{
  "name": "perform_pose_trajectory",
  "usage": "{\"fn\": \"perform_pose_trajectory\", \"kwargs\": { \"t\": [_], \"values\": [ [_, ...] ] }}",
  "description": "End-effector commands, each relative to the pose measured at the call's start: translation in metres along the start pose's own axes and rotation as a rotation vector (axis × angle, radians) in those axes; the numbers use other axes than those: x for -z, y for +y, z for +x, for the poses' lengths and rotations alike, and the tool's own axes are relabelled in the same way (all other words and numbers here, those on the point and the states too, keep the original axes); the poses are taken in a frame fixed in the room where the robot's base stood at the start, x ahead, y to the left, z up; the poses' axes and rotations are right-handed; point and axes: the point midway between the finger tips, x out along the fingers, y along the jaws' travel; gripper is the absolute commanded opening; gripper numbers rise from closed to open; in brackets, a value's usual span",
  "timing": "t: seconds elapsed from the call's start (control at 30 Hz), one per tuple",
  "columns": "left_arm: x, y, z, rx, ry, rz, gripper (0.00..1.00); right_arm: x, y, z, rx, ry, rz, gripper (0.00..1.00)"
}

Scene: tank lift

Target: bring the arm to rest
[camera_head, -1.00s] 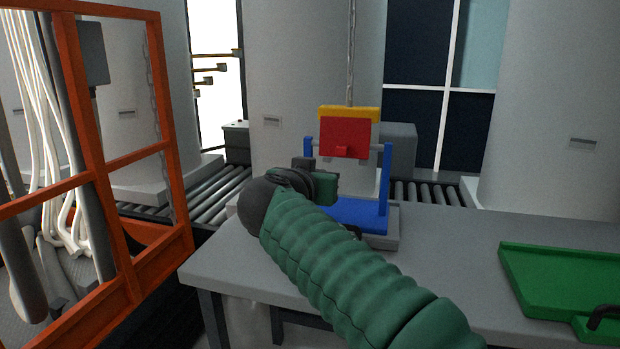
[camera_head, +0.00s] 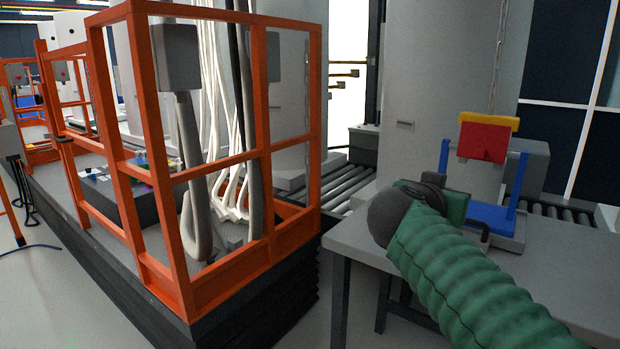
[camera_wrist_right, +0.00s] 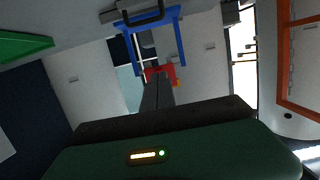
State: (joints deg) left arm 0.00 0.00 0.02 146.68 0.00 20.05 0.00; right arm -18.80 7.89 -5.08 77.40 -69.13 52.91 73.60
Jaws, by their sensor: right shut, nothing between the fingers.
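My right arm (camera_head: 470,280), in a ribbed green sleeve, reaches in from the lower right in the head view. Its right gripper (camera_head: 445,196) is over the grey table, in front and left of the blue stand, its fingers largely hidden by the wrist. In the right wrist view the dark fingers (camera_wrist_right: 158,88) are together with nothing between them. The blue stand (camera_head: 491,216) has a red block (camera_head: 484,143) with a yellow top between its posts, below a chain. The stand and block also show in the right wrist view. My left gripper is not in view.
The grey table (camera_head: 570,275) lies under my right arm. An orange-framed cage (camera_head: 293,262) on a dark platform stands left of it. A roller conveyor (camera_head: 345,188) runs behind. A green tray (camera_wrist_right: 20,46) shows in the right wrist view. Floor is clear between cage and table.

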Motion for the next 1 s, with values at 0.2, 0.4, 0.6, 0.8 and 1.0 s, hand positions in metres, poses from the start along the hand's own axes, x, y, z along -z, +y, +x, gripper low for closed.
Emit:
{"fn": "perform_pose_trajectory", "kwargs": {
  "t": [0.2,0.4,0.6,0.8,1.0],
  "values": [
    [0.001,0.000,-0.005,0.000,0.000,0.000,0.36,-0.048,-0.002,0.010,0.032,-0.116,-0.097,0.00],
    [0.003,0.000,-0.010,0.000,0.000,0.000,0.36,-0.105,0.000,0.014,0.079,-0.253,-0.202,0.00],
    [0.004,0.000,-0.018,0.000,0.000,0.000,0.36,-0.193,0.011,0.009,0.159,-0.452,-0.330,0.00],
    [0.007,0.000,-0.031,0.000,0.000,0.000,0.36,-0.315,0.045,-0.030,0.295,-0.734,-0.450,0.00],
    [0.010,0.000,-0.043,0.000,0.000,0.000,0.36,-0.422,0.094,-0.099,0.425,-0.974,-0.479,0.00]
  ]
}}
